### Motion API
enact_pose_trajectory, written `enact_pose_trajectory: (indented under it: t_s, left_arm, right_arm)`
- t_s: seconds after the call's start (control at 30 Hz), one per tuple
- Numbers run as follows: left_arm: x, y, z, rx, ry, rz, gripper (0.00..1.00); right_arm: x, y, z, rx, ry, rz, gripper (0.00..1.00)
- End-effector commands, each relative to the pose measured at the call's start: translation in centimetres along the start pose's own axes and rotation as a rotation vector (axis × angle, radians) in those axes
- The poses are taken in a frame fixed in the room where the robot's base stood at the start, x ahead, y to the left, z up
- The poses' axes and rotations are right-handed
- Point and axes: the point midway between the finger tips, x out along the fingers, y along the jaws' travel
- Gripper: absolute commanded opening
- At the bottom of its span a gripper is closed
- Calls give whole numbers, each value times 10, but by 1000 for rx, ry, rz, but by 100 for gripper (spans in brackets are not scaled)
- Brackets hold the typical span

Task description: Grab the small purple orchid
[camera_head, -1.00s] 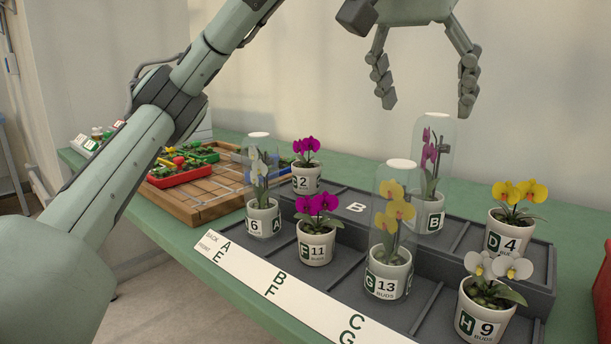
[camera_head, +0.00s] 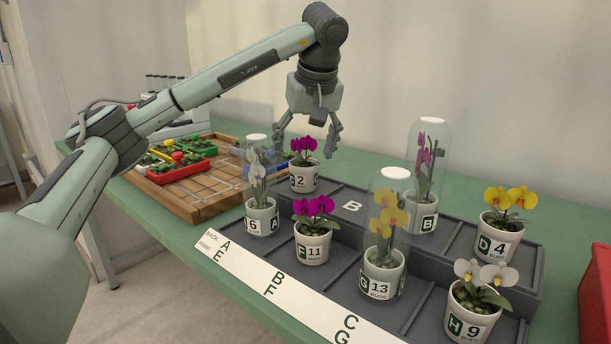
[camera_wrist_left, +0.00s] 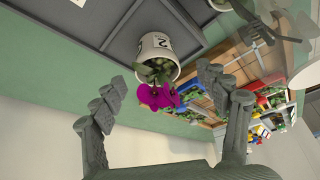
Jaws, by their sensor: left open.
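A small magenta-purple orchid (camera_head: 303,147) stands in a white pot marked 2 (camera_head: 303,180) in the back row of the stepped rack. My left gripper (camera_head: 306,145) is open above and around its blooms, pointing down. In the left wrist view the blooms (camera_wrist_left: 158,97) and the pot (camera_wrist_left: 157,52) lie between the spread fingers (camera_wrist_left: 160,80), with no clear contact. Another low purple orchid (camera_head: 314,207) stands in pot 11 in the front row. My right gripper is not in view.
A covered white orchid (camera_head: 256,175) in pot 6 stands close to the left of pot 2. A covered yellow orchid (camera_head: 388,215) is in pot 13. A wooden tray (camera_head: 215,185) with coloured boxes lies to the left. The slot right of pot 2 (camera_head: 352,207) is empty.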

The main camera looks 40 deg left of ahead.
Motion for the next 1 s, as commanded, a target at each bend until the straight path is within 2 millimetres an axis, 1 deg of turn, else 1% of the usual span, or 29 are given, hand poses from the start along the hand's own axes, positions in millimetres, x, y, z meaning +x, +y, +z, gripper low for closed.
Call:
enact_pose_trajectory:
  t_s: [0.3, 0.43, 0.63, 0.67, 1.0]
  left_arm:
    - [43, 4, -1, 0, -1, -1, 75]
    - [50, 5, -1, 1, 0, 2, 75]
    - [50, 5, -1, 2, 0, 3, 75]
    - [50, 5, -1, 2, 0, 3, 72]
    - [50, 5, 0, 2, 0, 3, 30]
  right_arm:
    - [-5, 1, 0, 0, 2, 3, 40]
    - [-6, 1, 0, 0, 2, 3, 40]
    - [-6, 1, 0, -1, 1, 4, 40]
    - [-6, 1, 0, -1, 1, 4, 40]
    - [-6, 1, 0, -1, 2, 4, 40]
